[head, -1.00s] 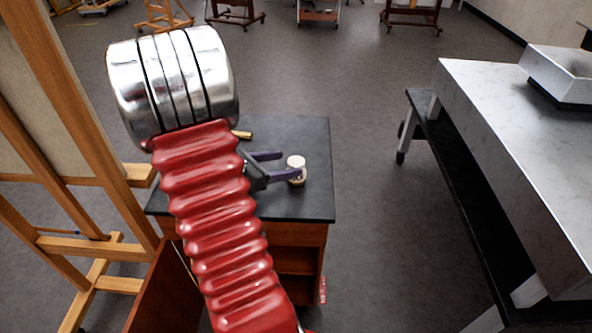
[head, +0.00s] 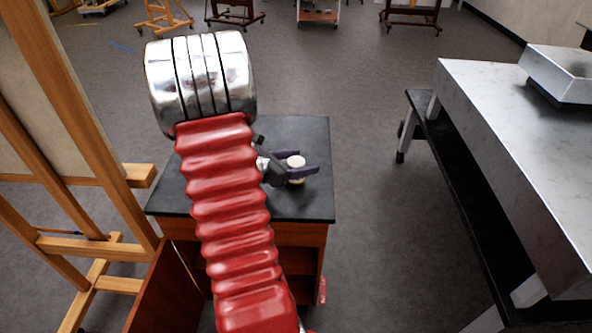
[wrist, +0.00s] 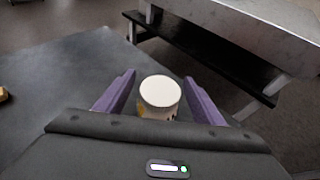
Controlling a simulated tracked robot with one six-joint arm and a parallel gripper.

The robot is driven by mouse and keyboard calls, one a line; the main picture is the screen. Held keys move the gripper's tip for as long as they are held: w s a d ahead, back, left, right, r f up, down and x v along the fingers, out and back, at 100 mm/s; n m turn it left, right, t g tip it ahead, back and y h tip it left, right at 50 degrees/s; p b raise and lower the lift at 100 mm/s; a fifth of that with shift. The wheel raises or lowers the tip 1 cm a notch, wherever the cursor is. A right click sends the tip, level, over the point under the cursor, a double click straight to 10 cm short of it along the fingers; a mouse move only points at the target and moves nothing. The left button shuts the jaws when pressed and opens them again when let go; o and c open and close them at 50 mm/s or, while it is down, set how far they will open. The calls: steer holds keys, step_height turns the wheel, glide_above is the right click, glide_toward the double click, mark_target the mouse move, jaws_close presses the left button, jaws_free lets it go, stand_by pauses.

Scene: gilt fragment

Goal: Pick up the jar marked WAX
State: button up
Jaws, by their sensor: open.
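A small pale jar with a cream lid (head: 295,161) stands upright on the dark top of a wooden cabinet (head: 312,205). In the wrist view the jar (wrist: 160,92) is between the two purple fingers, with a gap on each side. Its label is mostly hidden and I cannot read it; a little yellow and dark marking shows. My gripper (head: 306,172) is open around the jar, and it also shows in the wrist view (wrist: 160,95). The gripper's body hides the jar's lower part in the wrist view.
A small yellowish thing (wrist: 3,94) lies at the left in the wrist view. A wooden easel (head: 95,120) stands left of the cabinet. A grey stone-topped bench (head: 500,130) stands to the right, with open floor between.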

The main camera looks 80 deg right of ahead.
steer(key=shift+x, duration=1.1)
steer(key=c, duration=1.2)
steer(key=shift+r, duration=0.15)
steer(key=shift+c, duration=0.2)
step_height(320, 180, up, 10)
